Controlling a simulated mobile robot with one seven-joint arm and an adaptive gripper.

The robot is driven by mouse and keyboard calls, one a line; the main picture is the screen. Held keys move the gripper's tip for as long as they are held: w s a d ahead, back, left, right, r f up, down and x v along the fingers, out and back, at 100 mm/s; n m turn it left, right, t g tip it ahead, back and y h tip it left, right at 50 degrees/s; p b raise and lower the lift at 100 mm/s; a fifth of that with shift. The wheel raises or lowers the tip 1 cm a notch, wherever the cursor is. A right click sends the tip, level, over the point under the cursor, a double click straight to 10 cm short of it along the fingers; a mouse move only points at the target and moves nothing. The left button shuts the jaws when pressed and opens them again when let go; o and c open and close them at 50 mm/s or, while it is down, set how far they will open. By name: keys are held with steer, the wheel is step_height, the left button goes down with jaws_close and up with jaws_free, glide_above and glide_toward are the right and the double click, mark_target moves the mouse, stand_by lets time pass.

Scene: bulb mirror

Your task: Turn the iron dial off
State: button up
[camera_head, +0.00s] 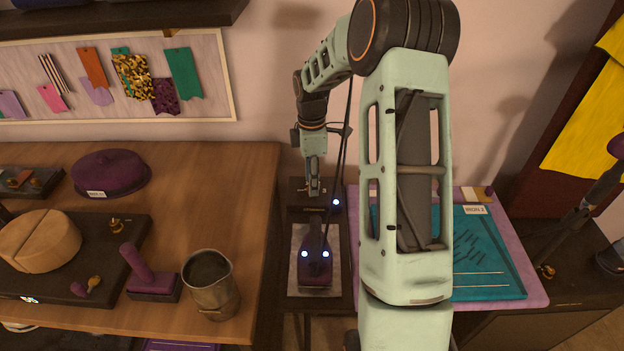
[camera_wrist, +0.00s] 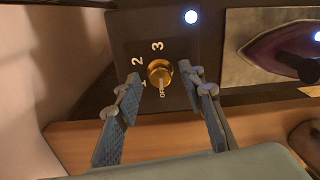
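The iron dial (camera_wrist: 159,72) is a round brass knob on a dark control box (camera_wrist: 125,25), marked 1, 2, 3 and OFF around it. The OFF mark is at the knob's lower edge in the wrist view; I cannot tell clearly where the knob points. A white light (camera_wrist: 190,17) glows on the box. My gripper (camera_wrist: 161,82) is open, with one finger on each side of the dial and gaps between. In the head view my gripper (camera_head: 314,188) reaches down over the box (camera_head: 299,199). The purple iron (camera_head: 315,262) stands on a plate in front, with two lights glowing.
A wooden table (camera_head: 235,185) with a purple beret (camera_head: 110,173), a metal mug (camera_head: 211,283) and a purple-handled tool (camera_head: 146,274) is at left. A teal board (camera_head: 490,262) on a pink mat lies at right, partly behind my arm. The wall is close behind the box.

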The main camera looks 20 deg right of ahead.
step_height(320, 180, up, 12)
steer(key=shift+w, duration=0.15)
stand_by(0.5)
stand_by(0.3)
